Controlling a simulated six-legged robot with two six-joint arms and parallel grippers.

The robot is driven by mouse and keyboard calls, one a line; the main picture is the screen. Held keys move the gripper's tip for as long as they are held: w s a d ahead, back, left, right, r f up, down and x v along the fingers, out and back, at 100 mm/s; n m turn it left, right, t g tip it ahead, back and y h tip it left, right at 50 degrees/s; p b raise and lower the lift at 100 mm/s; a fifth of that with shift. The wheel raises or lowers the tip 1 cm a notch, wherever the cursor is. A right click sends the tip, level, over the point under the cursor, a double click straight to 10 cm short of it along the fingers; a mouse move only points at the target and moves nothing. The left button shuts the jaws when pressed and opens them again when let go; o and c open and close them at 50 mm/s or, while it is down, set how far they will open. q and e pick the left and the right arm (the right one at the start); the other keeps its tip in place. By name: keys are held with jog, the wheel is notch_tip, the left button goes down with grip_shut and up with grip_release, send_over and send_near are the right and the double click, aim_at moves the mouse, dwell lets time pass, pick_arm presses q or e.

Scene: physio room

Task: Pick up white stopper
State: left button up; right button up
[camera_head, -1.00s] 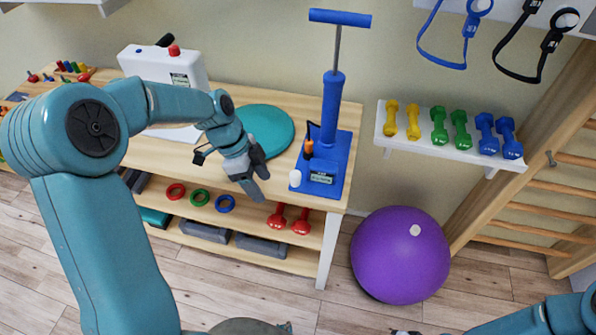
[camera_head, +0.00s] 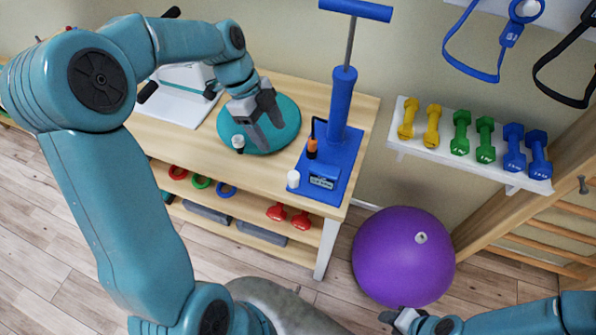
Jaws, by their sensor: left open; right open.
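A small white cylinder, seemingly the white stopper (camera_head: 293,179), stands upright at the front left corner of the blue pump base (camera_head: 335,191). My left gripper (camera_head: 269,135) is open and empty, with its fingers pointing down over the teal disc (camera_head: 283,107). It is left of and behind the white cylinder, apart from it. The purple ball (camera_head: 400,266) on the floor bears a small white plug (camera_head: 421,238). My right gripper (camera_head: 387,319) is open at the bottom edge, below the ball; its fingertips are small in view.
The blue pump (camera_head: 340,105) stands upright on its base, with an orange-tipped part (camera_head: 312,147) close behind the white cylinder. A small white-and-dark object (camera_head: 238,142) shows at the disc's left. Dumbbells fill the wall shelf (camera_head: 407,149). The table front (camera_head: 255,185) is clear.

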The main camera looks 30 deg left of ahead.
aim_at(293, 175)
pick_arm(q)
jog(key=x, duration=0.6)
jog(key=p+x, duration=0.1)
jog(key=x, duration=0.3)
jog(key=shift+s, duration=0.35)
jog(key=shift+s+d, duration=0.2)
jog(key=shift+w+d+f, duration=0.1)
jog(key=shift+d+f, duration=0.1)
jog(key=shift+f, duration=0.15)
jog(key=x, duration=0.1)
jog(key=p+x, duration=0.1)
jog(key=x, duration=0.2)
jog(key=shift+w+a+f, duration=0.1)
jog(key=shift+w+a, duration=0.15)
jog(key=shift+w, duration=0.1)
jog(key=shift+s+d+f, duration=0.15)
jog(key=shift+d+f, duration=0.05)
jog(key=shift+c, duration=1.2)
jog(key=shift+a+f, duration=0.1)
jog(key=c, duration=0.8)
